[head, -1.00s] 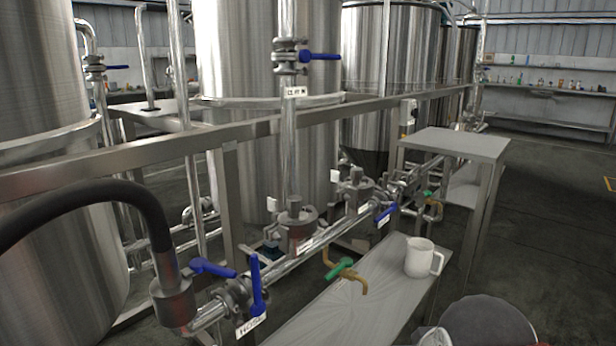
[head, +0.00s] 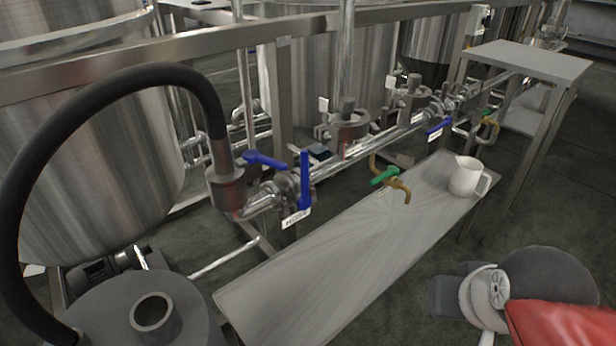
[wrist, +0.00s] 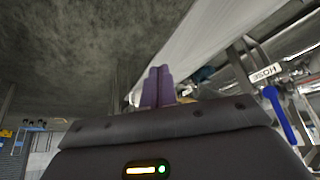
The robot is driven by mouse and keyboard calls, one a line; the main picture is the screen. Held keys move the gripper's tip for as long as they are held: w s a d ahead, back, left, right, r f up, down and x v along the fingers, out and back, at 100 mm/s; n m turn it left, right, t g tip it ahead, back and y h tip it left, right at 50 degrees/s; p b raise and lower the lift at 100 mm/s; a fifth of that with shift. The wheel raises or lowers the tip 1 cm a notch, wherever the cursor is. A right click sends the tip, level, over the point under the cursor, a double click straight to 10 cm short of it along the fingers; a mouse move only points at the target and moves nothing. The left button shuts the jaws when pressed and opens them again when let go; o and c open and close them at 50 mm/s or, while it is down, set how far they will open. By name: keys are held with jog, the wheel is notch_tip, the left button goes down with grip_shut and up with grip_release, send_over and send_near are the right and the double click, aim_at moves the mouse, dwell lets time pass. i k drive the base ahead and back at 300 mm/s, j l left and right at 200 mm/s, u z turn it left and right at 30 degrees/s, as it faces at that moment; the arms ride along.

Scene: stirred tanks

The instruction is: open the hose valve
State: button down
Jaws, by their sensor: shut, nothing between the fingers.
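The hose valve (head: 283,184) sits on the steel pipe, left of the middle in the head view. Its blue lever (head: 304,178) stands upright, across the line of the pipe. A white HOSE label (head: 296,217) hangs below it. Parts of my arm show at the lower right of the head view.
A second blue lever (head: 265,160) is just left, beside the black hose (head: 95,85). A brass tap with a green handle (head: 385,176) juts over the bench. A steel rail (head: 225,42) crosses above.

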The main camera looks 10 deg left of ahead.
aim_at(305, 178)
jog(key=l+u, duration=0.1)
jog(key=u, duration=0.6)
jog(key=l+u, duration=0.1)
jog(key=u, duration=0.25)
